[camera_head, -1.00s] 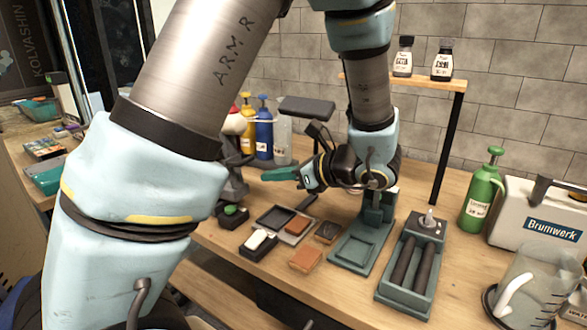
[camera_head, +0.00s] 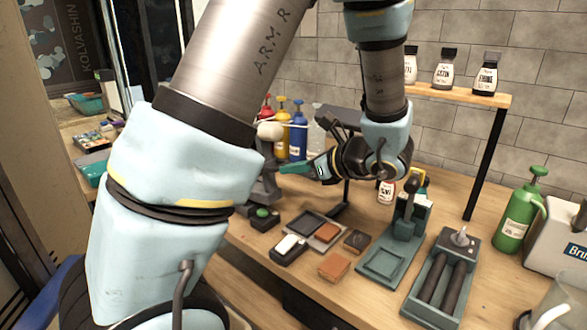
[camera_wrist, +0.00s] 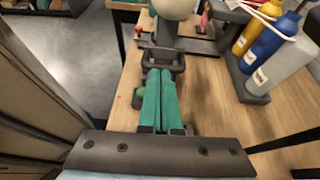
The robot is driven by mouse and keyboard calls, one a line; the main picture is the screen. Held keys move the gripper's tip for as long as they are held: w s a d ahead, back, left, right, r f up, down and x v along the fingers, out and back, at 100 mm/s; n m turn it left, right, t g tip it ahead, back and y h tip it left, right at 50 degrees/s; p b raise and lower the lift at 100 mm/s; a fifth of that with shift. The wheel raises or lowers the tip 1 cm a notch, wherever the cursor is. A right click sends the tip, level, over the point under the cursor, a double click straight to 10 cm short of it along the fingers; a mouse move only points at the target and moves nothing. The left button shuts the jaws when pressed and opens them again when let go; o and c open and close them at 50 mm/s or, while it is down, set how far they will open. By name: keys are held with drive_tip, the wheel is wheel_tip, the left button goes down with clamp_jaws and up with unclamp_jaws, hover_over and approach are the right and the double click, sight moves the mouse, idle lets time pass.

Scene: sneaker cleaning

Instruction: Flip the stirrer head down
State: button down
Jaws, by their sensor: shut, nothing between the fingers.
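The stirrer is a dark grey stand (camera_head: 266,188) with a cream rounded top (camera_head: 270,131), partly hidden behind my arm in the head view. It stands at the back left of the workbench. In the wrist view its cream top (camera_wrist: 174,7) is at the upper edge, above a grey column (camera_wrist: 164,30). I cannot tell the tilt of its head. My gripper (camera_head: 283,169) has green fingers, shut and empty, just right of the stand. In the wrist view the gripper (camera_wrist: 159,74) points at the stand. Whether it touches is unclear.
Red, yellow and blue bottles (camera_head: 298,135) stand behind the gripper. A box with a green button (camera_head: 262,213), small blocks (camera_head: 334,267), a teal tray (camera_head: 381,262) and a roller unit (camera_head: 443,280) cover the bench front. A shelf (camera_head: 440,92) holds small bottles.

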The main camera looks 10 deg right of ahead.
drive_tip(key=shift+g+h, duration=0.8)
drive_tip(key=shift+g, duration=0.1)
drive_tip(key=w+a+r+p, duration=0.2)
drive_tip(key=r+p, duration=0.1)
drive_tip(key=w+a+r+p, duration=0.3)
drive_tip(key=shift+w, duration=0.15)
drive_tip(key=w+a, duration=0.3)
drive_tip(key=w+a+r, duration=0.1)
drive_tip(key=w+a, duration=0.2)
drive_tip(key=w, duration=0.1)
drive_tip(key=shift+a+r+b, duration=0.2)
drive_tip(key=shift+a+b, duration=0.15)
